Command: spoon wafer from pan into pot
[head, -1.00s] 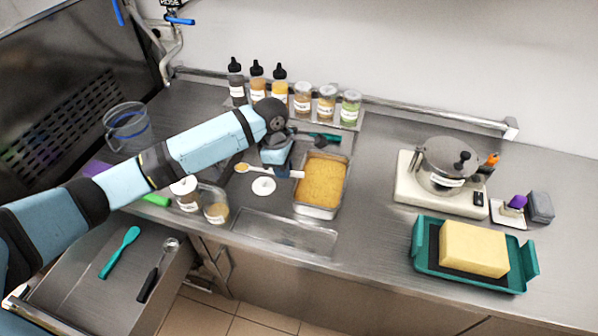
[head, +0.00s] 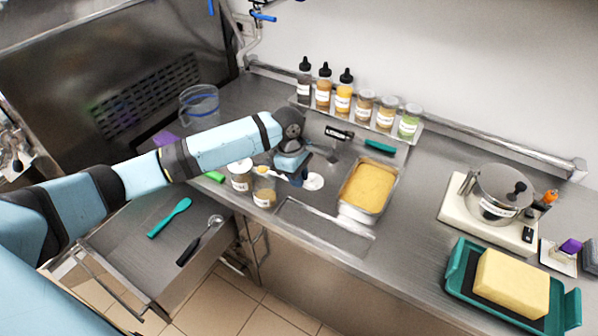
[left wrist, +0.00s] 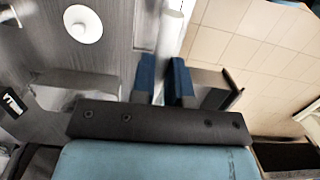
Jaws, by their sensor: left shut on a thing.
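The pan (head: 349,213) is a metal tray of golden crumbs, which look like the wafer (head: 369,187), at mid-counter. My left gripper (head: 297,177) is left of it, shut on the spoon's pale handle. The spoon (left wrist: 171,30) shows between its fingers in the left wrist view; its bowl is out of that view. In the head view the bowl seems to be at the top of the small open jar (head: 264,192), which may be the pot; I cannot tell whether it is inside or above. My right gripper is not in view.
A white disc (head: 313,181) lies between the gripper and pan. A second jar (head: 240,176) stands left of the small jar. Bottles and jars (head: 364,104) line the back. A lidded metal pot (head: 497,194) stands right. An open drawer (head: 160,250) juts out in front.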

